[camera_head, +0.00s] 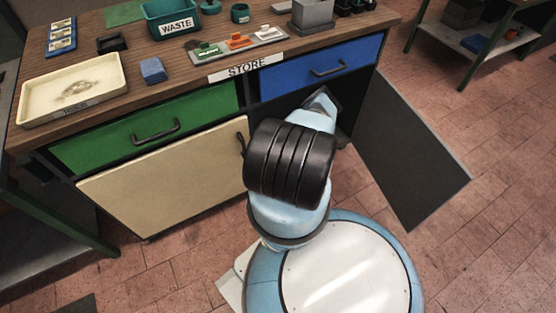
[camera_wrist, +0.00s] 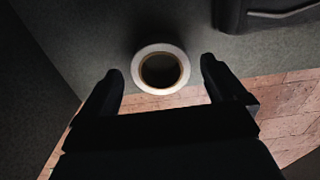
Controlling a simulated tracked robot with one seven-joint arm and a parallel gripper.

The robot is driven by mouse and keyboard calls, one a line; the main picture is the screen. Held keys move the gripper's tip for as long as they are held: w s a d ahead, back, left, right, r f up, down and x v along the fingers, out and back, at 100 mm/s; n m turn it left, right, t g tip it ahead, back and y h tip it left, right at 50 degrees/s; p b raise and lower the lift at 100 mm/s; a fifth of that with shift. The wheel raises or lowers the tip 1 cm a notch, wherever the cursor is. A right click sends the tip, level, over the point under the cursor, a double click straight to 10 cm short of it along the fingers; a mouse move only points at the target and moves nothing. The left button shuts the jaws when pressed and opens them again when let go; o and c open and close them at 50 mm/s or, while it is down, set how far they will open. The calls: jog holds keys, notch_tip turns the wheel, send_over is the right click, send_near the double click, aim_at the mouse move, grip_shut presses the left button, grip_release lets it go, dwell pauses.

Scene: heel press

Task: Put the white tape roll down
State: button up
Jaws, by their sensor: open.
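The white tape roll (camera_wrist: 142,82) shows in the wrist view as a white ring with a brown inner core. It lies flat on a dark grey surface inside the cabinet, near that surface's front edge. My gripper (camera_wrist: 157,78) is open, with one dark finger on each side of the roll and a visible gap to each. I cannot tell the height of the fingers above the surface. In the head view my arm reaches into the open cabinet on the right, and the roll and my fingertips are hidden there.
A dark cabinet door (camera_head: 410,150) stands open to the right of my arm. A cream door (camera_head: 165,180) and the green (camera_head: 150,128) and blue (camera_head: 320,72) drawers are shut. A dark box with a handle (camera_wrist: 265,14) sits beyond the roll at right.

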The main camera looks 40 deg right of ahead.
notch_tip(320, 180, up, 7)
jog(key=shift+f, duration=0.2)
dwell(0.3)
jog(key=shift+s+r, duration=0.1)
